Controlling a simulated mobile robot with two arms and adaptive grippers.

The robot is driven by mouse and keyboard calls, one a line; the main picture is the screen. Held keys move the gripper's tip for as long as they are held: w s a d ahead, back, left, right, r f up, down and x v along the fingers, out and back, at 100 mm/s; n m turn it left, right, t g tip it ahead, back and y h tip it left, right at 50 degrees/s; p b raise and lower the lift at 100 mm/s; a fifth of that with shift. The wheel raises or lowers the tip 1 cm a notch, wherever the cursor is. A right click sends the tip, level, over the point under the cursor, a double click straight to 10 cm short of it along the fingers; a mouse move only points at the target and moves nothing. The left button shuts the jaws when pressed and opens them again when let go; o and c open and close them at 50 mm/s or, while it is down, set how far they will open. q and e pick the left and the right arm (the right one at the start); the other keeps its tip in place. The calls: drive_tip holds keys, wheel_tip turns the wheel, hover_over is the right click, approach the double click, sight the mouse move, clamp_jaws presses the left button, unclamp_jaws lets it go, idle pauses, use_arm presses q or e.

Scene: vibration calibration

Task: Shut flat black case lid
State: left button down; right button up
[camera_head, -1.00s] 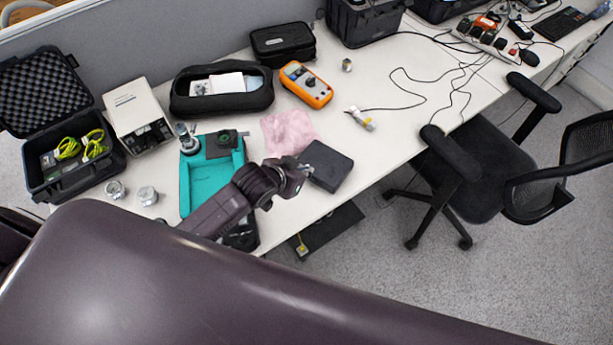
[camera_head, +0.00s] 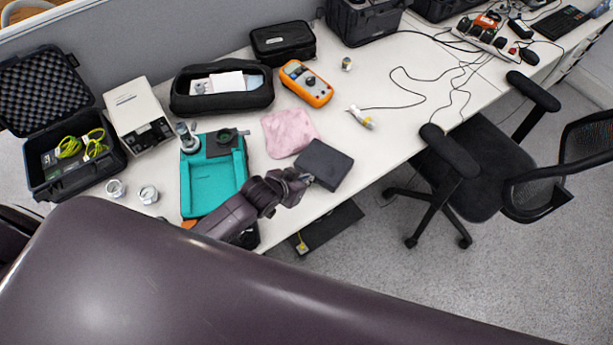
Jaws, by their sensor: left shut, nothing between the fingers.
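A flat black case (camera_head: 325,163) lies on the white table near its front edge. Its top looks flat and down, though I cannot make out a seam. My left gripper (camera_head: 304,180) is shut and empty at the case's near left corner. Its fingertips look close to or touching the case; I cannot tell which. My right gripper is not in view.
A pink cloth (camera_head: 288,132) lies just behind the case, left of it. A teal tray (camera_head: 212,185) is left of my gripper. An orange multimeter (camera_head: 306,83) and an open foam-lined case (camera_head: 45,92) are farther off. A chair (camera_head: 480,175) stands right.

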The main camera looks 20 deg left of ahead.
use_arm(q)
drive_tip(key=shift+s+f, duration=0.15)
drive_tip(key=shift+f, duration=0.05)
drive_tip(key=shift+r+p, duration=0.55)
drive_tip(key=shift+p, duration=0.1)
wheel_tip(320, 180, up, 3)
drive_tip(key=p, duration=0.3)
drive_tip(key=shift+r, duration=0.1)
drive_tip(key=shift+s+r, duration=0.1)
drive_tip(key=shift+s, duration=0.15)
drive_tip(key=b+v, duration=0.1)
drive_tip(key=v, duration=0.8)
drive_tip(key=shift+s, duration=0.15)
drive_tip(key=shift+a, duration=0.15)
